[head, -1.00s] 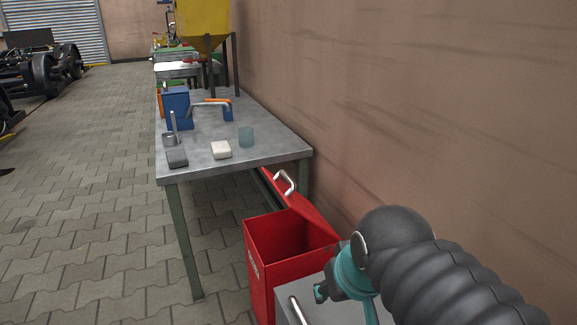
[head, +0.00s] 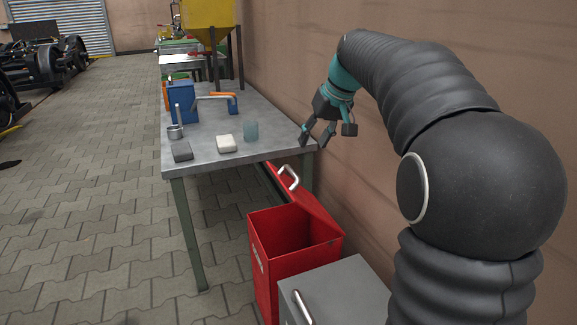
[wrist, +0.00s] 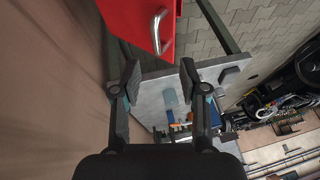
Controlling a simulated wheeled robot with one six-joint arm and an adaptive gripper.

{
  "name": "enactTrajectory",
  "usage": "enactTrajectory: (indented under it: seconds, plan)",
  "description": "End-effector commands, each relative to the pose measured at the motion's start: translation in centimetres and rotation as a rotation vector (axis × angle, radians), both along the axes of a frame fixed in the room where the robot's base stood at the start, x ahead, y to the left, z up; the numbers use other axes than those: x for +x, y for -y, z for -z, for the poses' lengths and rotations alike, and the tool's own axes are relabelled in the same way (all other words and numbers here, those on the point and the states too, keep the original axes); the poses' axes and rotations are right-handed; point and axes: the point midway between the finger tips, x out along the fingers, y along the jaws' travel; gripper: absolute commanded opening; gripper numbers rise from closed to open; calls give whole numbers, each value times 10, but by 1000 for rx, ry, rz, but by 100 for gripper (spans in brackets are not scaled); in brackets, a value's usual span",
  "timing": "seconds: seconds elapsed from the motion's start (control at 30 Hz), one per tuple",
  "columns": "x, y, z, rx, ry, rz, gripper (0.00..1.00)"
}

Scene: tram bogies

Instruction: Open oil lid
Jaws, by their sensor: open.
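A red bin (head: 262,262) stands in front of the table with its red lid (head: 312,213) swung open and tilted back toward the wall. The lid has a metal handle (head: 289,178), which also shows in the wrist view (wrist: 157,32). White lettering on the bin's side is too small to read. A grey box (head: 345,284) with a metal handle (head: 303,307) on its top is in front of the red bin, and its top looks closed. My gripper (head: 327,135) is open and empty, raised near the table's right front corner, above and apart from the red lid.
The brown wall (head: 470,40) is close on the right.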

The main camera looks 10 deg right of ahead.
Motion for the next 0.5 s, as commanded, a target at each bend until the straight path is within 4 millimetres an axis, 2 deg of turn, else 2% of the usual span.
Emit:
enactTrajectory:
  seconds: [0.1, 0.27, 0.37, 0.5]
  plan:
    - [19, 6, 1, 13, -2, -12, 43]
    - [28, 8, 4, 20, -2, -22, 43]
    - [31, 6, 11, 21, -2, -24, 43]
    - [38, 0, 31, 20, -3, -24, 43]
